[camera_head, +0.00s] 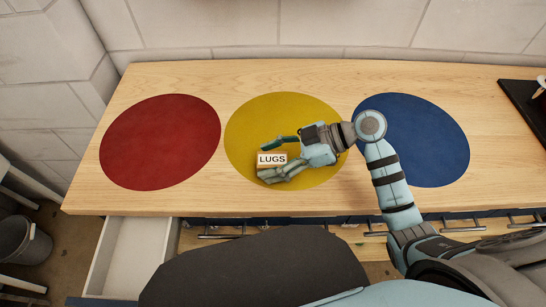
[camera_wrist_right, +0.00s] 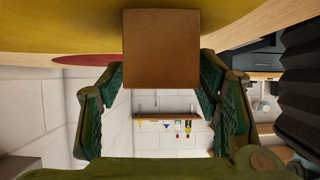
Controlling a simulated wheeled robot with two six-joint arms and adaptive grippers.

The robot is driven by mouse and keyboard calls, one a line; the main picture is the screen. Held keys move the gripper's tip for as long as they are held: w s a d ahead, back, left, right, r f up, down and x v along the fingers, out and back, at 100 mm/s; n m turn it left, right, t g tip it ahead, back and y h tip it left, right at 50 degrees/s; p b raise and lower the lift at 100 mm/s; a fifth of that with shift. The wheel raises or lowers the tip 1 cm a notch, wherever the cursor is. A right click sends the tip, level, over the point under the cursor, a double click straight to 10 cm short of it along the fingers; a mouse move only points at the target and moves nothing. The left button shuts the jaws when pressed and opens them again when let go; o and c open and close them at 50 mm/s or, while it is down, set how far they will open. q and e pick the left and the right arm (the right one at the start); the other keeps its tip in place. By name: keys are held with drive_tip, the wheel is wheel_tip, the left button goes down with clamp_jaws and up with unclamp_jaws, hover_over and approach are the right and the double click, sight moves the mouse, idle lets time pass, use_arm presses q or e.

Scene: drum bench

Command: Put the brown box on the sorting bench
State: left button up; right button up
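The brown box (camera_head: 271,159), with a white "LUGS" label on top, is at the yellow circle on the wooden bench (camera_head: 230,80). My right gripper (camera_head: 277,158) reaches in from the right, low over the yellow circle. Its fingers are spread, one on each side of the box, and a gap shows between the upper finger and the box. In the right wrist view the box's plain brown face (camera_wrist_right: 161,49) is at the fingertips, between the two green fingers. Whether the lower finger touches it is unclear. My left gripper is out of view.
A red circle (camera_head: 160,142) lies left of the yellow one and a blue circle (camera_head: 425,140) right of it. An open white drawer (camera_head: 125,255) sticks out at the front left. A grey bin (camera_head: 22,242) stands on the floor. A dark tray (camera_head: 520,95) is at the right edge.

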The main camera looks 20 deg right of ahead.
drive_tip(key=shift+r, duration=0.1)
drive_tip(key=p+v, duration=0.1)
drive_tip(key=v, duration=1.1)
